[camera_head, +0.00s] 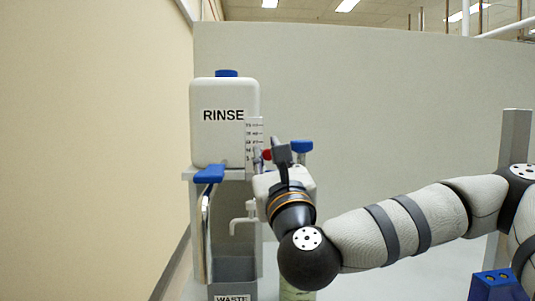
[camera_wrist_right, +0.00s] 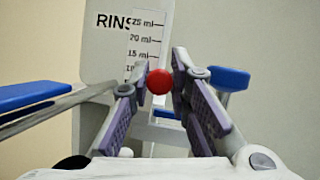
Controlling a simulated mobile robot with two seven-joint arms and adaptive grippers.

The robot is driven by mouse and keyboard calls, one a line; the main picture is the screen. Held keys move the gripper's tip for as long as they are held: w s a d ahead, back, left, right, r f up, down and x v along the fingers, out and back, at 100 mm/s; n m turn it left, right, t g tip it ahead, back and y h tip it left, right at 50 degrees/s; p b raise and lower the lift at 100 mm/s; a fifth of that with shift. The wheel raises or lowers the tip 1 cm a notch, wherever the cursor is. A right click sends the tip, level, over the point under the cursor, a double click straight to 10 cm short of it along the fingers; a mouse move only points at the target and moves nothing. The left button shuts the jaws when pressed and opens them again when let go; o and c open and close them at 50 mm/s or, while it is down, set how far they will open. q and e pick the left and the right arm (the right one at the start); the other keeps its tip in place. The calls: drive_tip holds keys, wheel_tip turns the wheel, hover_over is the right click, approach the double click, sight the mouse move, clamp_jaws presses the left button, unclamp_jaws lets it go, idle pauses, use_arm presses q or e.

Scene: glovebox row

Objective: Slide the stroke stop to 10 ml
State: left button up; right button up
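The stroke stop shows as a round red knob (camera_wrist_right: 159,81) beside the white volume scale (camera_wrist_right: 146,42) in the right wrist view. The scale reads 25, 20 and 15 ml from the top, with a lower mark partly hidden. In the head view the red knob (camera_head: 267,154) sits at the lower part of the scale (camera_head: 254,140); its exact reading is unclear. My right gripper (camera_wrist_right: 160,68) is open, with one finger on each side of the knob. I cannot tell whether either finger touches it. My left gripper is in neither view.
A white RINSE bottle (camera_head: 222,130) with a blue cap stands behind. A blue lever (camera_head: 210,173) is at left and a blue-topped part (camera_head: 302,147) at right. A grey WASTE bin (camera_head: 233,271) sits below a white spout (camera_head: 241,223). A tan wall (camera_head: 90,150) closes the left.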

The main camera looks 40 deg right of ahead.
drive_tip(key=o, duration=0.3)
wheel_tip(320, 180, up, 10)
drive_tip(key=shift+r, duration=0.1)
drive_tip(key=shift+f, duration=0.2)
idle(0.4)
